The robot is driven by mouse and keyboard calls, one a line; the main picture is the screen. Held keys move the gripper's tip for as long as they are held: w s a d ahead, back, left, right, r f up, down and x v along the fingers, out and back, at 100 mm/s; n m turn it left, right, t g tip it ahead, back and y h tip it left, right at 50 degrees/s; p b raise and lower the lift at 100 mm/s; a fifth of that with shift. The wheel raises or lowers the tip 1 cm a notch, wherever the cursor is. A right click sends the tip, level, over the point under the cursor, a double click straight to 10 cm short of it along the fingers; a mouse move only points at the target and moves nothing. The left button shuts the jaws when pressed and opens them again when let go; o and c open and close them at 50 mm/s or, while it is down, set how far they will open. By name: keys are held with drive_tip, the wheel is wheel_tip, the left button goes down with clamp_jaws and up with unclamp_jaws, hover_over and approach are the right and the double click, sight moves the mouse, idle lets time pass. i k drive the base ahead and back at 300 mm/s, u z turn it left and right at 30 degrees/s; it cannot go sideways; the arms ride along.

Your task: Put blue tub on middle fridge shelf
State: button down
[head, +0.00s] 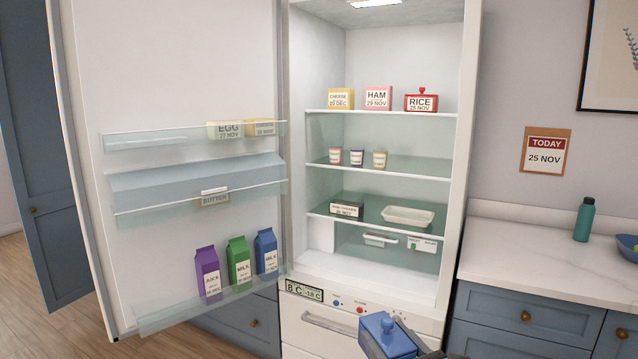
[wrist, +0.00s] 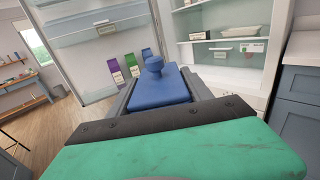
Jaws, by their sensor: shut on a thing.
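The blue tub (head: 387,335) has a lid with a round knob and shows at the bottom of the head view, in front of the lower fridge. It also shows in the wrist view (wrist: 160,88). My gripper (head: 412,350) is shut on the tub; its fingers lie along the tub's sides in the wrist view. The fridge stands open. Its middle shelf (head: 415,168) holds several small cups (head: 357,157) on its left half, and its right part is bare. The tub is apart from the fridge shelves and lower than them.
The upper shelf holds cheese (head: 340,99), ham (head: 378,98) and rice (head: 421,102). The lower shelf holds a dark box (head: 347,210) and a white tray (head: 408,216). The open door (head: 180,70) with cartons stands left; a counter (head: 530,255) is right.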

sight(425, 171)
drive_tip(key=u, duration=0.8)
drive_tip(key=i, duration=1.8)
drive_tip(key=z, duration=1.05)
drive_tip(key=i, duration=1)
drive_tip(key=z, duration=0.2)
